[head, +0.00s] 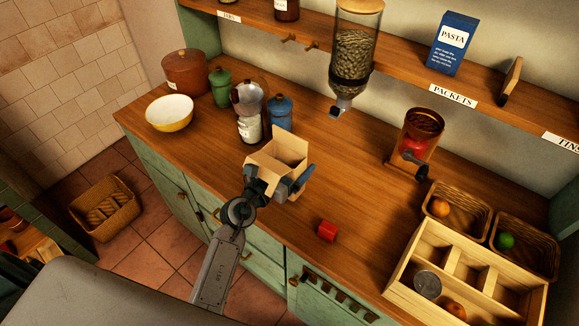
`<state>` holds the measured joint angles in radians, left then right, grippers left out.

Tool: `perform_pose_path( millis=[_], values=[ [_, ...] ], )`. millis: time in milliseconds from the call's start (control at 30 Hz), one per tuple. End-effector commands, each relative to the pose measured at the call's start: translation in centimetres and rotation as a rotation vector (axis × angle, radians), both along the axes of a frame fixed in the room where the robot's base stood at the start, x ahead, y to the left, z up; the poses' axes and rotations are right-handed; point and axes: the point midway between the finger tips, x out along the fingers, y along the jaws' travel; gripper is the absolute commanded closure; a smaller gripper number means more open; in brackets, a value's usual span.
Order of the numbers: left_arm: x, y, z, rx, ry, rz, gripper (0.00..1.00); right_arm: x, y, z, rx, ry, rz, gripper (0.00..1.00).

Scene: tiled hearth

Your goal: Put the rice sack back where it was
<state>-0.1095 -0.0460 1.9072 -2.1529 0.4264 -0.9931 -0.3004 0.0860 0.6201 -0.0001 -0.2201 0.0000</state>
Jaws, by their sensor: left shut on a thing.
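My left gripper (279,187) is shut on a tan, open-topped carton (290,150) with its flaps spread. One finger shows on each side of the carton near the counter's front edge. I cannot tell whether the carton touches the counter or is held just above it. Nothing in view is clearly marked as a rice sack, and I cannot tell whether this carton is it. My right gripper is not in view.
A hopper dispenser (353,60) hangs over the counter (340,165). A wooden divided crate (455,237) stands at the right.

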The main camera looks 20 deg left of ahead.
Motion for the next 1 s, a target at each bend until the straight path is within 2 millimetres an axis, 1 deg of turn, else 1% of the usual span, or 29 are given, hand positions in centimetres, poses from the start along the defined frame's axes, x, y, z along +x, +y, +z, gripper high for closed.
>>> perform_pose_path(
  millis=[33,100,233,333,533,667,700,900,1000],
  values=[
    [0.8,0.0,0.2,-0.001,-0.002,0.0,0.44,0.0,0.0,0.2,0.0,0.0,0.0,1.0],
    [0.6,0.0,-1.6,-0.002,0.002,0.0,0.44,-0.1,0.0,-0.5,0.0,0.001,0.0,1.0],
    [0.6,0.0,-3.3,-0.001,0.0,0.0,0.44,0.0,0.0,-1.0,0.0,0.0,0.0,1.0],
    [0.6,0.0,-3.6,0.001,-0.001,0.0,0.44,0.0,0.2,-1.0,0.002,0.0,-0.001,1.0],
    [0.5,0.0,-3.5,0.001,-0.001,0.0,0.44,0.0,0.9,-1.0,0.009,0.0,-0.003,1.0],
    [0.5,0.0,-3.9,0.001,-0.001,0.0,0.44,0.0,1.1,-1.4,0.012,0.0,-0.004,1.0],
    [0.5,0.0,-3.8,0.001,0.0,0.0,0.0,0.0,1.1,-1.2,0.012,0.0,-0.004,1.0],
    [0.5,0.0,-3.8,0.001,0.0,0.0,0.0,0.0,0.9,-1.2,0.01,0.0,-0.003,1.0],
    [0.5,0.0,-3.3,0.001,0.0,0.0,0.0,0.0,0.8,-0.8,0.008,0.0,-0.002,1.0]
  ],
)
